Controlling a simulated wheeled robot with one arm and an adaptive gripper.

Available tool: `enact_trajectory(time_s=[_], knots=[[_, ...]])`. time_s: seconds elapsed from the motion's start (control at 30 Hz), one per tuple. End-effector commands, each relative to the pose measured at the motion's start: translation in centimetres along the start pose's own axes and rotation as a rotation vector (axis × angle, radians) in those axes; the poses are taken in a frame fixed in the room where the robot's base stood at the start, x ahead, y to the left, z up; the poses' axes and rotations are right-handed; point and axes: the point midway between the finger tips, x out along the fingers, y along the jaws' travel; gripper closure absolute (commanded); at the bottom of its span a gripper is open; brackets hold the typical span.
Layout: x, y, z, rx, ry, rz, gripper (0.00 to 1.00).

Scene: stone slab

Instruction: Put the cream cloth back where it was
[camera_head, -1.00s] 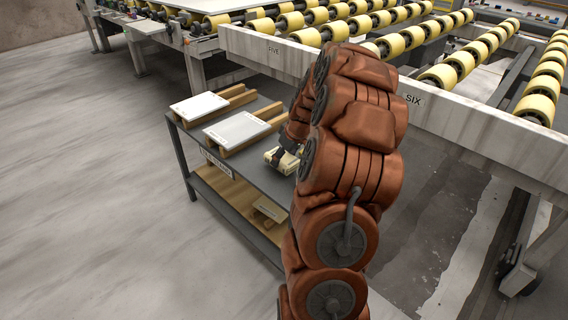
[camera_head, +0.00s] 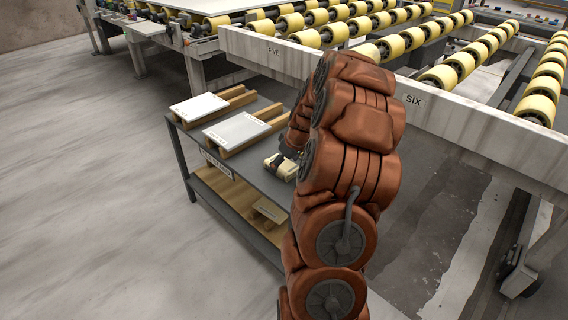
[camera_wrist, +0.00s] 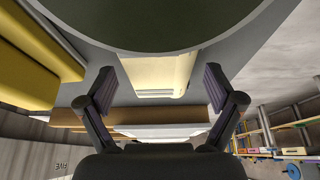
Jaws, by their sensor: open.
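The cream cloth (camera_head: 279,168) is a small folded bundle at the near right part of the grey bench top, partly hidden by my gripper and arm. It also shows in the wrist view as a pale yellow block (camera_wrist: 158,72) between the two fingers. My gripper (camera_head: 284,158) is at the cloth, with its dark fingers around it. In the wrist view my gripper (camera_wrist: 159,85) is open, with a visible gap between each finger and the cloth. Whether the cloth rests fully on the bench is hard to tell.
Two pale slabs on wooden bearers, one far (camera_head: 199,107) and one nearer (camera_head: 236,131), lie on the grey bench (camera_head: 186,137). A lower shelf (camera_head: 222,190) holds a small block. Conveyors with yellow rollers (camera_head: 438,77) stand behind. The floor at left is clear.

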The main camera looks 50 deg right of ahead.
Motion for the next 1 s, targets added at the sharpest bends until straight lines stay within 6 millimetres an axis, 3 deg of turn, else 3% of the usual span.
enact_trajectory(time_s=[0.37, 1.0], knots=[[-1.2, 0.0, -0.1, 0.0, 0.0, 0.0, 0.08], [-11.8, 0.1, -0.2, 0.0, 0.003, 0.002, 0.08]])
